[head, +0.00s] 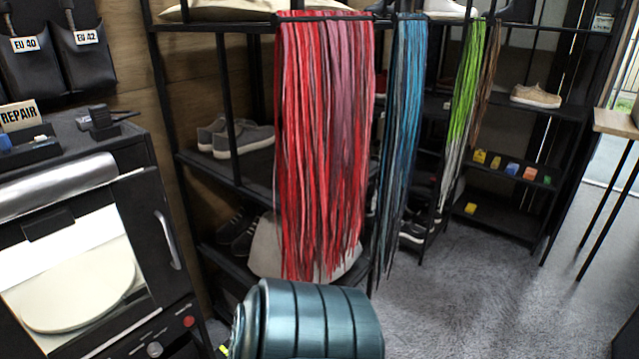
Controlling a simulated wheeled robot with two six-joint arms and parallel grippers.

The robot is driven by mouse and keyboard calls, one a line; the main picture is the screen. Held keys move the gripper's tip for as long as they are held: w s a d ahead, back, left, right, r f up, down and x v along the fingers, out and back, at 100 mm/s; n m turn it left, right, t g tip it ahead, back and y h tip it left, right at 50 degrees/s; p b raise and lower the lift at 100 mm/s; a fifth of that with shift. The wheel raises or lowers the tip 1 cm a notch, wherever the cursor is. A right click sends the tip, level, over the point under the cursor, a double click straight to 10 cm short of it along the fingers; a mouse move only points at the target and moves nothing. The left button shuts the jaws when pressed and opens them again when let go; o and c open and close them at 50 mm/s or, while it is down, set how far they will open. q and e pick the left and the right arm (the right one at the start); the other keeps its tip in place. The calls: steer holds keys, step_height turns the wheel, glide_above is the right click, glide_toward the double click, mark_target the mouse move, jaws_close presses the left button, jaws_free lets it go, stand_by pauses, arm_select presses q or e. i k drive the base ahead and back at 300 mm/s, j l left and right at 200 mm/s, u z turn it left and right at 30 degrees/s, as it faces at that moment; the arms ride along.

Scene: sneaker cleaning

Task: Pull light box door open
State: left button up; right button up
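The light box (75,160) is a black cabinet at the left edge of the head view, cut off by the frame. Its white inside shows a pale round turntable (75,290). The light box door (148,215) shows as a dark panel at the right of the white area, with an upright silver handle (168,240). I cannot tell whether the door is closed with a clear window or partly open. Neither of my grippers is in view, and nothing is seen touching the handle.
A black shelf rack holds shoes, including grey sneakers (236,138). Red laces (322,150) and blue laces (402,130) hang from it, right of the light box. A teal ribbed rounded body (310,320) fills the bottom middle. Grey carpet (480,290) is open at right.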

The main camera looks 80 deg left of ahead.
mark_target(138, 200)
steer(key=u, duration=4)
